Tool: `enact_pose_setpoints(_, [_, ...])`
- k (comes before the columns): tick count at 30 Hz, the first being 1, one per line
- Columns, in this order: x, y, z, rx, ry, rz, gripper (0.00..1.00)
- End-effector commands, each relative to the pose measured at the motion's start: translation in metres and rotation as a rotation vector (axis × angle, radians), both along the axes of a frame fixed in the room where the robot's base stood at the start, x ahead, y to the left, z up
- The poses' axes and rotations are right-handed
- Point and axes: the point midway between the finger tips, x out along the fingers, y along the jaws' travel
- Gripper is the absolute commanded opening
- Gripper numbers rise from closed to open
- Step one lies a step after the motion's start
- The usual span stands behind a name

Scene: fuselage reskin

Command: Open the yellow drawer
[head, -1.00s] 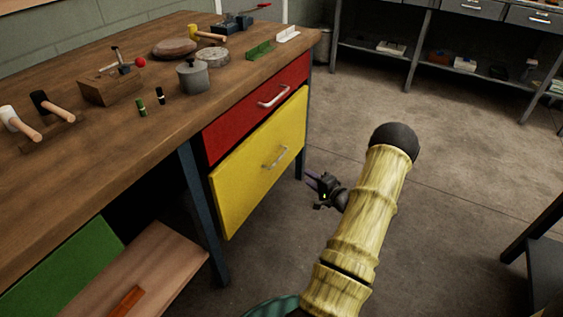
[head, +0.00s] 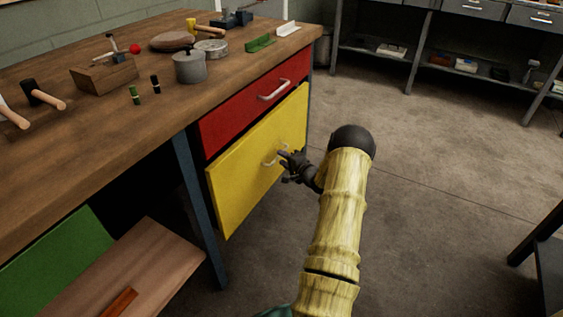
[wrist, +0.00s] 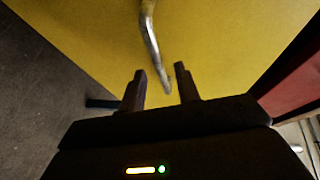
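The yellow drawer (head: 240,178) is below the red drawer in the wooden workbench, and its front looks shut. Its silver handle (head: 270,162) is partly hidden behind my gripper (head: 284,158) in the head view. I cannot tell whether a finger touches the handle.
The red drawer (head: 255,105) with its own handle (head: 274,90) is right above. A blue table leg (head: 200,215) stands left of the yellow drawer. A lower shelf (head: 150,265) sticks out at the left. The floor (head: 430,170) to the right is clear.

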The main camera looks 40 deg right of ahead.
Motion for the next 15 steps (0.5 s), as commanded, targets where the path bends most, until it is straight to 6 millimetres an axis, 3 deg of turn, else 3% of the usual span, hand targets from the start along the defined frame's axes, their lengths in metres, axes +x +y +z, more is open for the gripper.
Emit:
enact_pose_setpoints(4, [0.014,0.0,-0.004,-0.001,-0.001,0.0,0.33])
enact_pose_setpoints(13, [0.017,0.002,-0.003,0.0,0.0,0.002,0.33])
enact_pose_setpoints(15, [0.017,0.001,-0.003,0.0,0.0,0.001,0.21])
